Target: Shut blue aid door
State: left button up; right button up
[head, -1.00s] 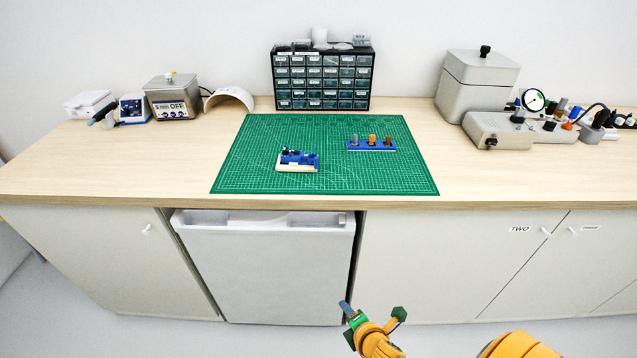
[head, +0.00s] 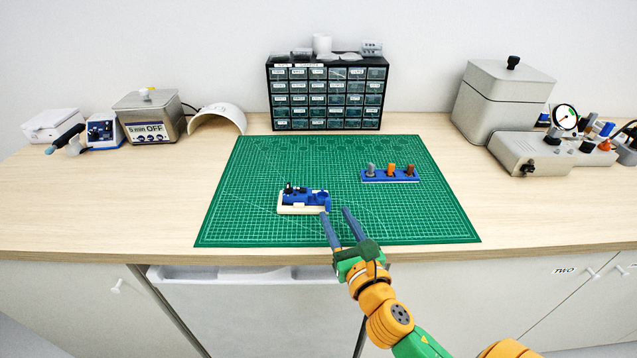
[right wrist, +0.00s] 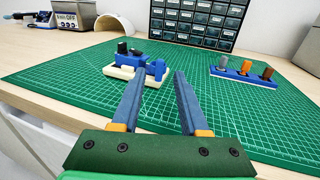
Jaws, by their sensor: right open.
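The blue aid (head: 305,197) lies on a cream stand (head: 300,210) on the left-centre part of the green mat. It also shows in the right wrist view (right wrist: 137,62), beyond the fingers. A blue piece at its right end (right wrist: 156,69) looks like its door; I cannot tell how far it stands open. My right gripper (head: 334,211) is open and empty, low over the mat at the near right of the aid. Its left fingertip appears very close to the aid's right end; I cannot tell whether they touch. My left gripper is not in view.
A blue rack (head: 390,177) with grey, orange and brown pegs stands on the mat (head: 430,220) to the right. A drawer cabinet (head: 327,95) stands behind. An ultrasonic cleaner (head: 148,115) and a grey box unit (head: 500,100) flank the bench.

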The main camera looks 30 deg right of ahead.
aim_at(329, 201)
jog(key=x, duration=0.5)
jog(key=shift+r+p, duration=0.4)
jog(key=shift+w+d+f, duration=0.1)
jog(key=shift+w+f, duration=0.05)
jog(key=shift+w, duration=0.35)
jog(key=shift+s, duration=0.15)
jog(key=shift+c, duration=0.4)
grip_shut()
